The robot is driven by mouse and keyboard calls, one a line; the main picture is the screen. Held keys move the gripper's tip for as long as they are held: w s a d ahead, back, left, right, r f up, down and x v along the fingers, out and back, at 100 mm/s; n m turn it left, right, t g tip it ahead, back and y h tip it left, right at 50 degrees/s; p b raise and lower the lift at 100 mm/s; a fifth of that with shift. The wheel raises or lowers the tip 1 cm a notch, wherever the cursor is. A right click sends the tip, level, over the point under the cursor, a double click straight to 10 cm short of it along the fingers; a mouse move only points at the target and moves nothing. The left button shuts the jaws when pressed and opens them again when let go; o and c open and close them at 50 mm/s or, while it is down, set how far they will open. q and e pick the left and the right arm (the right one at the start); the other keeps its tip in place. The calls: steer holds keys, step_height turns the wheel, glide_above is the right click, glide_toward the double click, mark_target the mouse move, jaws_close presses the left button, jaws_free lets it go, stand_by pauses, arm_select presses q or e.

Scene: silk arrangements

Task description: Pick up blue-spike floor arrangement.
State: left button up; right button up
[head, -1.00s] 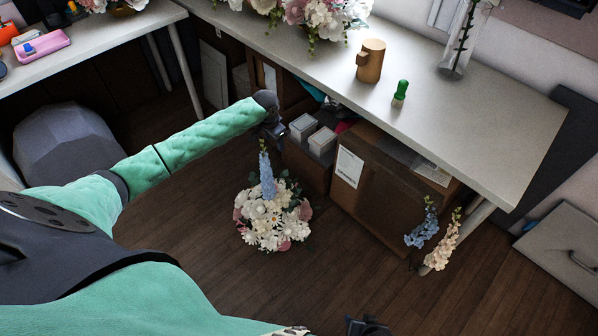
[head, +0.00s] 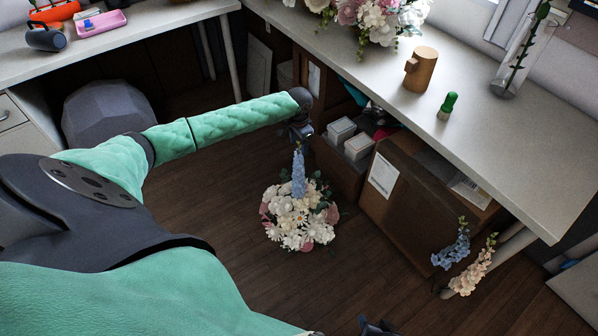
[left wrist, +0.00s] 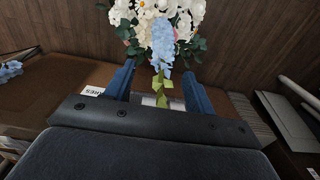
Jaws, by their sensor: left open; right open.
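The blue-spike floor arrangement (head: 296,218) stands on the wooden floor, a round mound of white and pink flowers with green leaves and one tall blue spike (head: 299,175). My left gripper (head: 299,138) is at the spike's top, open. In the left wrist view the blue spike (left wrist: 163,50) and its green tip lie between the two open fingers of my left gripper (left wrist: 160,70), with no clear contact. White blooms (left wrist: 150,15) show beyond it. My right gripper (head: 378,327) is at the bottom edge, partly cut off, open.
A cardboard box (head: 415,205) and white cartons (head: 350,140) stand under the white table (head: 500,140), close to my left gripper. Separate blue (head: 452,252) and cream (head: 474,270) flower spikes are at the right. The floor left of the arrangement is clear.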

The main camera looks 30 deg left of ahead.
arm_select(q)
step_height(320, 180, down, 2)
jaws_close()
stand_by(0.3)
steer(key=shift+w+r, duration=0.1)
steer(key=shift+r, duration=0.05)
stand_by(1.0)
